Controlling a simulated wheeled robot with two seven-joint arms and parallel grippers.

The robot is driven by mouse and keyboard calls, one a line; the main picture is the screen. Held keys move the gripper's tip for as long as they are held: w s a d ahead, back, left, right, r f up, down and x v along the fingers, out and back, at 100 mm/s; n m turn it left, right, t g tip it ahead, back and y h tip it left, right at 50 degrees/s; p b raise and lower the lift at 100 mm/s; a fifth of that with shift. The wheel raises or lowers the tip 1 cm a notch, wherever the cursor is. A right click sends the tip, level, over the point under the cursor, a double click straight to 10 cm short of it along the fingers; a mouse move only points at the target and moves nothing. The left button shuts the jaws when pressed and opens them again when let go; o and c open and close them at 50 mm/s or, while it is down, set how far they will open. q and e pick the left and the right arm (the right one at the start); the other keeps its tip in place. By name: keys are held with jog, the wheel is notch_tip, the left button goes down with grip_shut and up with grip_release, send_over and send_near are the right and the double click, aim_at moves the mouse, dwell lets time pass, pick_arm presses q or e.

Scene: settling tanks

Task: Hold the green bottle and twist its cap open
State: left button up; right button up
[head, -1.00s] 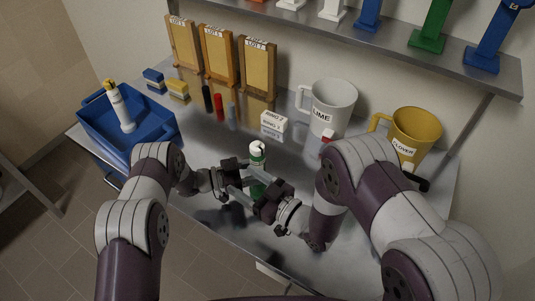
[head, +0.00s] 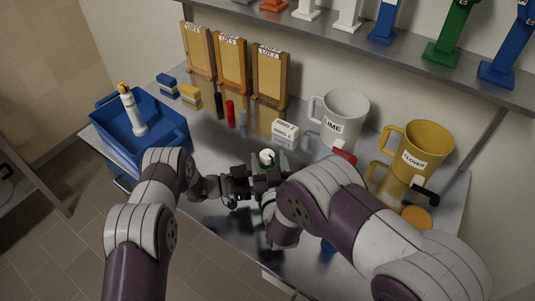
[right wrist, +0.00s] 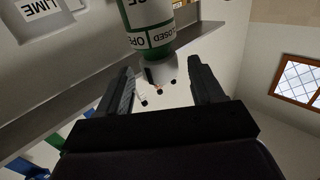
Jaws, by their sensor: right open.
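The green bottle stands among my grippers; in the head view only its white top (head: 267,157) shows clearly. My right gripper (head: 270,178) is at the bottle in the head view. In its wrist view its two fingers (right wrist: 164,80) are apart, one on each side of the cap, with gaps visible. My left gripper (head: 240,186) is beside the bottle on the left; its fingertips and any contact are hidden.
A blue bin (head: 150,140) holding a white bottle stands left. The LIME mug (head: 345,112) and yellow CLOVER mug (head: 428,140) stand right. A white box (head: 285,130) lies behind the bottle. Wooden boards (head: 232,64) stand at the back below a shelf (head: 400,55).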

jog(key=shift+w+a, duration=0.2)
jog(key=shift+w, duration=0.95)
jog(key=c, duration=1)
jog(key=shift+o, duration=0.2)
jog(key=shift+d+n+y, duration=0.1)
jog(key=shift+n+y, duration=0.3)
jog(key=shift+y, duration=0.2)
jog(key=shift+n+g+y, duration=0.6)
jog(key=shift+n+y, duration=0.5)
jog(key=shift+y, duration=0.5)
jog(key=o, duration=1)
jog(key=shift+c, duration=0.2)
